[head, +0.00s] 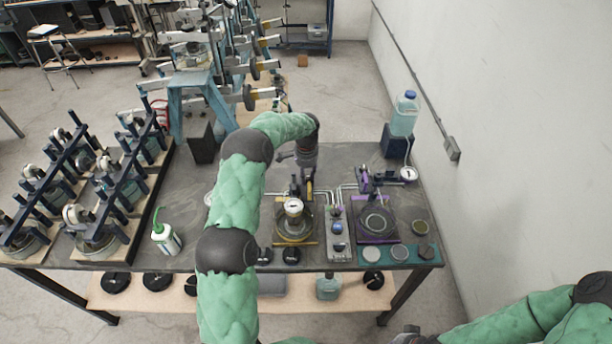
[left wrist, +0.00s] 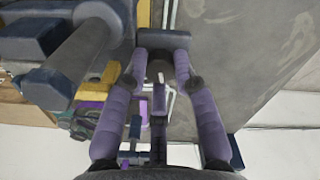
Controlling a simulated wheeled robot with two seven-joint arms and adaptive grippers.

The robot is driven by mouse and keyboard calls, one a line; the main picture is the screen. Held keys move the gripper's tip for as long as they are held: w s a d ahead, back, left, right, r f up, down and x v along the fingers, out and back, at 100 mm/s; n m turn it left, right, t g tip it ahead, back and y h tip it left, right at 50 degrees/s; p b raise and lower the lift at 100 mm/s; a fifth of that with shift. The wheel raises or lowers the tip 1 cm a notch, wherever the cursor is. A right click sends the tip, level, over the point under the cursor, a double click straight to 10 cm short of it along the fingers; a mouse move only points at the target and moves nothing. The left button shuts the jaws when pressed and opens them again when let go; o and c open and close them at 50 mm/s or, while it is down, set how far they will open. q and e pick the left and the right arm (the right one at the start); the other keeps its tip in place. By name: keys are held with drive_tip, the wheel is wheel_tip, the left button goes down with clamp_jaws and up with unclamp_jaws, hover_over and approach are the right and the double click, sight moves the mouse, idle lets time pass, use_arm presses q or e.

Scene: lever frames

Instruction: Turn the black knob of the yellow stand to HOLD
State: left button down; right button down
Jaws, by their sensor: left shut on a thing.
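The yellow stand (head: 296,243) is on the grey bench in the head view, with a round gauge (head: 293,206) on its cell. Its upper part lies behind my arm. My left gripper (head: 308,180) reaches down behind the gauge. In the left wrist view, the purple-grey fingers of my left gripper (left wrist: 161,62) close from both sides on a dark piece, the black knob (left wrist: 163,40). A yellow part (left wrist: 97,86) of the stand shows left of the fingers. The knob's pointer and the HOLD mark cannot be made out. My right gripper (head: 408,338) is barely in view at the bottom edge.
A purple stand (head: 376,238) is to the right of the yellow one, with a valve panel (head: 338,232) between them. A bottle on a block (head: 404,115) is at the back right. A white bottle (head: 165,238) and blue frames are at left.

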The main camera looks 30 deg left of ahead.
sight(307, 176)
use_arm(q)
drive_tip(key=shift+w+a+r, duration=0.1)
drive_tip(key=shift+w+r, duration=0.2)
drive_tip(key=c, duration=1.1)
unclamp_jaws()
drive_tip(key=shift+o, duration=0.6)
drive_tip(key=shift+f, duration=0.2)
drive_tip(key=shift+s+r, duration=0.1)
wheel_tip(307, 176, up, 12)
